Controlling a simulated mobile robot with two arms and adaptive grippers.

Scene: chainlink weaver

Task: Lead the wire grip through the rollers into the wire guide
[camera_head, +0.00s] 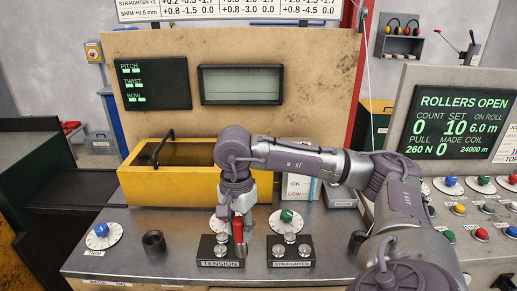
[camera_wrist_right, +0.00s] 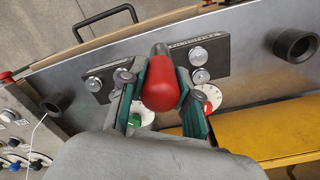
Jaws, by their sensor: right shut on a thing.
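My right gripper (camera_head: 237,222) points down over the bench and is shut on a red handle (camera_head: 238,231). In the wrist view its green-padded fingers (camera_wrist_right: 163,98) close on both sides of the red handle (camera_wrist_right: 160,85), which has a dark metal end. I see no wire on it and cannot tell for sure that it is the wire grip. It stands at the right side of the TENSION roller block (camera_head: 221,263). The STRAIGHTEN roller block (camera_head: 291,263) is to its right. Dark ring-shaped guides (camera_head: 153,242) stand at either side of the blocks. My left gripper is not in view.
The right console display (camera_head: 456,122) reads ROLLERS OPEN. A thin pale wire (camera_head: 368,85) hangs at the upper right.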

